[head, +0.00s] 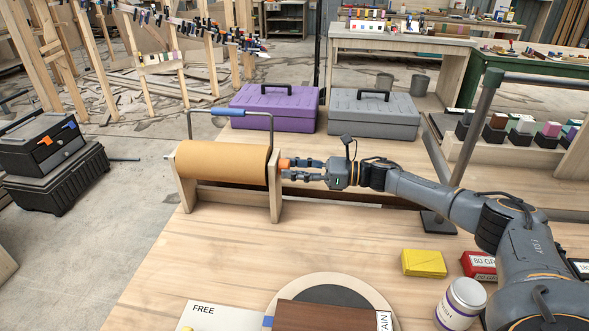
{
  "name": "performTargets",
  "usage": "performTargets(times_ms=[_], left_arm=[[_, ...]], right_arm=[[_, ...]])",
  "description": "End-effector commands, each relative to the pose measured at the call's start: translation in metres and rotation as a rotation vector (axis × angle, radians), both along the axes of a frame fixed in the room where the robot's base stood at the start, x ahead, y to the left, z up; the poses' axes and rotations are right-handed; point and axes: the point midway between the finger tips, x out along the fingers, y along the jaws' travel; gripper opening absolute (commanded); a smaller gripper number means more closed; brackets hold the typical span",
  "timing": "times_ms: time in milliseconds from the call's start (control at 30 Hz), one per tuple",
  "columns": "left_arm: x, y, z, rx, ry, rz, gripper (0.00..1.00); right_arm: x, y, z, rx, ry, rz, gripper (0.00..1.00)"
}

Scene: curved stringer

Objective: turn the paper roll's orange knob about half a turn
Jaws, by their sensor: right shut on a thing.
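The paper roll (222,163) is a wide tan cylinder held between two wooden end stands at the back left of the bench. Its orange knob (284,163) sticks out at the right end of the roll. My right gripper (290,168) reaches in from the right and is shut on the knob, with its fingers above and below it. The fingers partly hide the knob. My left gripper is not in view.
A metal bar with a blue grip (232,112) arches over the roll. A purple toolbox (274,107) and a grey toolbox (374,114) stand behind. A yellow block (424,263), a white jar (461,304) and a round board (330,283) lie in front. The bench's middle is clear.

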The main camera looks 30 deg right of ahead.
Motion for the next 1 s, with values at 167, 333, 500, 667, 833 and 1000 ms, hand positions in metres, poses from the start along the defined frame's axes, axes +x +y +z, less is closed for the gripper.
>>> performTargets(times_ms=[167, 333, 500, 667, 833, 1000], left_arm=[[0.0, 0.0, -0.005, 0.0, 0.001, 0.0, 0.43], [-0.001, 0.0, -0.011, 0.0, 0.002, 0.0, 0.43], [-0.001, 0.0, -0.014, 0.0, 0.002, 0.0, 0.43], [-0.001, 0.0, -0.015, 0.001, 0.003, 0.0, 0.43], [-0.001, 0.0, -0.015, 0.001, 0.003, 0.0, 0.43], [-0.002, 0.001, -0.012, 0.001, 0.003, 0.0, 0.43]], right_arm=[[0.0, 0.0, -0.001, 0.051, 0.068, -0.001, 0.07], [0.0, 0.0, -0.002, 0.133, 0.175, -0.002, 0.07], [-0.001, 0.0, -0.001, 0.229, 0.302, -0.001, 0.07], [-0.001, 0.0, 0.0, 0.322, 0.424, -0.001, 0.07], [-0.001, 0.0, 0.001, 0.419, 0.552, -0.002, 0.07], [-0.001, 0.0, 0.002, 0.516, 0.681, -0.001, 0.07]])
